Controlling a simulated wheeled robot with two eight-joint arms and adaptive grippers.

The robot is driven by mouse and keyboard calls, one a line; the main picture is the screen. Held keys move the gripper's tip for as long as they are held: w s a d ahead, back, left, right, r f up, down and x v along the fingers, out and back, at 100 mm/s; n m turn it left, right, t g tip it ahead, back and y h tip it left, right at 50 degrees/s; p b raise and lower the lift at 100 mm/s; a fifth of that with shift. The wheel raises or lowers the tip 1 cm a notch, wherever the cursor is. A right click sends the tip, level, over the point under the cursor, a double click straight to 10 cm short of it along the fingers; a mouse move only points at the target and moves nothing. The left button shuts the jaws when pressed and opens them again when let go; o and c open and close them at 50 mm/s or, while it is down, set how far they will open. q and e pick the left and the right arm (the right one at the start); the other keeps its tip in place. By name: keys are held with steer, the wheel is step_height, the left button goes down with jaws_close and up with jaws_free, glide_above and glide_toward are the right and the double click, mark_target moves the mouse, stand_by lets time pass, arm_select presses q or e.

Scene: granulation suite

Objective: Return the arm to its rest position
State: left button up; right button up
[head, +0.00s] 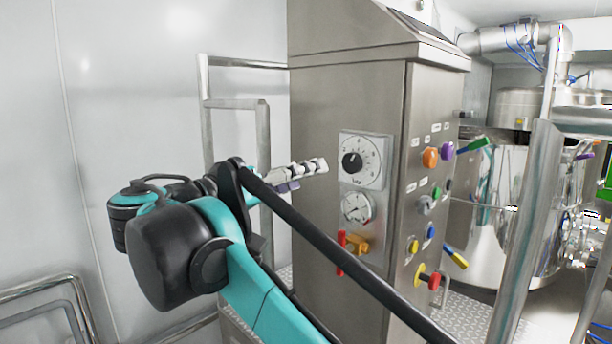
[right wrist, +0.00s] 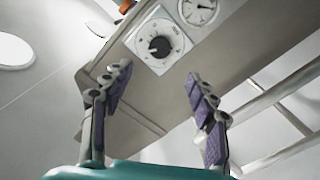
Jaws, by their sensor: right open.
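My right arm (head: 258,296), teal and black, comes up from the bottom of the head view and bends toward a steel control cabinet (head: 345,100). My right gripper (head: 312,170) is left of the cabinet's dial plate, with a small gap between them in the picture. In the right wrist view the gripper (right wrist: 158,80) is open and empty, its purple-padded fingers wide apart. The dial with a black knob (head: 352,161) shows beyond the fingers there (right wrist: 158,46). My left gripper is not in view.
Coloured buttons and knobs (head: 430,157) stick out of the cabinet's right face. Metal rails (head: 262,140) stand behind the arm. Steel vessels (head: 490,220) stand at right.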

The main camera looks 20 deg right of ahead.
steer(key=shift+f, duration=0.1)
steer(key=s+d+f+n+y+b, duration=0.15)
steer(key=f+b, duration=0.35)
steer(key=f, duration=0.8)
steer(key=s+d+f+n+g+y+b, duration=0.1)
steer(key=d+f+y+b, duration=0.3)
steer(key=f, duration=0.8)
steer(key=s+f+n+y+b, duration=0.15)
steer(key=f+b, duration=0.45)
steer(key=f, duration=0.7)
steer(key=s+a+f+n+y+b, duration=0.1)
steer(key=f+b, duration=0.5)
steer(key=f, duration=0.9)
steer(key=s+a+f+n+t+y+b, duration=0.1)
steer(key=s+a+f+y+b, duration=0.3)
steer(key=f, duration=1.2)
steer(key=s+a+f+y+b, duration=0.3)
steer(key=f+b, duration=0.6)
steer(key=f, duration=0.6)
steer(key=shift+s+a+f+n+y, duration=0.2)
steer(key=shift+s+n+y, duration=0.2)
steer(key=shift+s+y, duration=0.45)
